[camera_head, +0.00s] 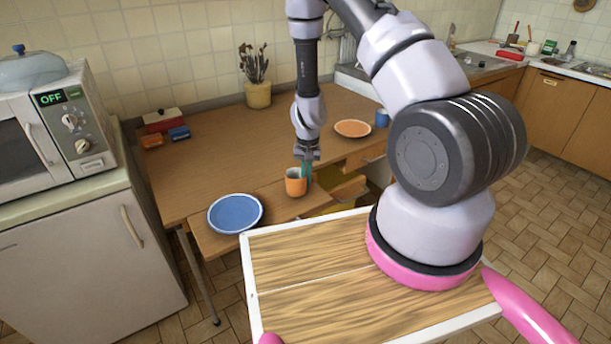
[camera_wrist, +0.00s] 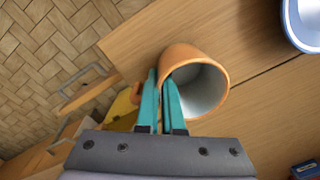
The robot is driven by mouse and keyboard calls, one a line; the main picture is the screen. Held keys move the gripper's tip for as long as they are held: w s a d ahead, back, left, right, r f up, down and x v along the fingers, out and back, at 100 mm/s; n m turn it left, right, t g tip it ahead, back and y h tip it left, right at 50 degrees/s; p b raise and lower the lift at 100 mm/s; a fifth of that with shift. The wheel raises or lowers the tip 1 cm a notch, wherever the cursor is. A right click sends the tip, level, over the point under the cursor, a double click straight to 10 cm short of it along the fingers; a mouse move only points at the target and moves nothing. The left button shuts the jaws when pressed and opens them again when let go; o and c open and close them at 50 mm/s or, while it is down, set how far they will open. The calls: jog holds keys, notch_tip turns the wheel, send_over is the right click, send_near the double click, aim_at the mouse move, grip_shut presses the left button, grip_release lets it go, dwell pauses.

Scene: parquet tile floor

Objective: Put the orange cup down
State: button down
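The orange cup (camera_head: 295,187) is upright at the front part of the wooden table, right of the blue plate. In the wrist view the cup (camera_wrist: 182,54) shows its pale hollow inside. My gripper (camera_head: 308,168) is at the cup's right side. In the wrist view the teal fingers of my gripper (camera_wrist: 162,82) are close together at the cup's rim, one outside and one inside, with the wall between them. I cannot tell whether the cup's base touches the wood.
A blue plate (camera_head: 235,213) lies left of the cup. An orange plate (camera_head: 352,128), a blue cup (camera_head: 382,118) and a potted plant (camera_head: 257,90) stand farther back. Small boxes (camera_head: 162,120) are at the back left. The table's middle (camera_head: 225,150) is clear. An open drawer (camera_head: 345,190) is to the right.

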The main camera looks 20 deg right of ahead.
jog(key=shift+f, duration=0.4)
dwell(0.3)
jog(key=c, duration=1)
grip_release()
jog(key=shift+r, duration=1.5)
jog(key=shift+r, duration=2)
